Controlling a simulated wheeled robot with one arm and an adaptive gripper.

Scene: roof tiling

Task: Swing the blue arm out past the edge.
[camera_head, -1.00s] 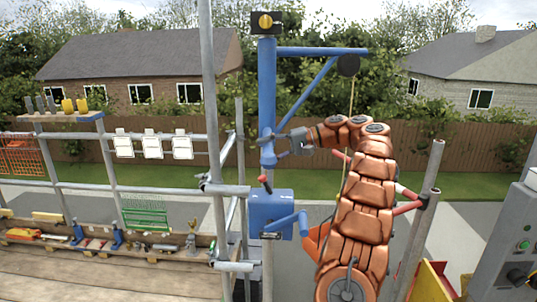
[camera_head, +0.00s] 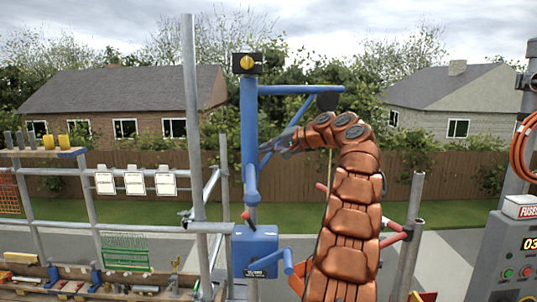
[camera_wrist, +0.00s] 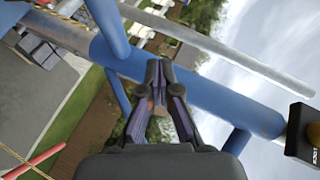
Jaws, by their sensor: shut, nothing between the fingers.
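The blue arm (camera_head: 285,89) reaches right from the top of a blue post (camera_head: 249,130), with a diagonal brace below it and a dark pulley (camera_head: 327,101) at its tip. A rope hangs from the pulley. A black box with a yellow knob (camera_head: 247,63) tops the post; the box, marked LOCK (camera_wrist: 303,138), also shows in the wrist view. My gripper (camera_head: 279,143) is shut and empty, right of the post at the brace's height. In the wrist view its fingertips (camera_wrist: 159,64) overlap the blue post (camera_wrist: 205,88). I cannot tell whether they touch it.
A blue winch box (camera_head: 254,251) with a crank sits low on the post. Grey scaffold tubes (camera_head: 190,120) stand at left, with white cards (camera_head: 134,183) on a rail. Red-ended tubes (camera_head: 392,239) lie right of my arm. A control cabinet (camera_head: 502,255) stands far right.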

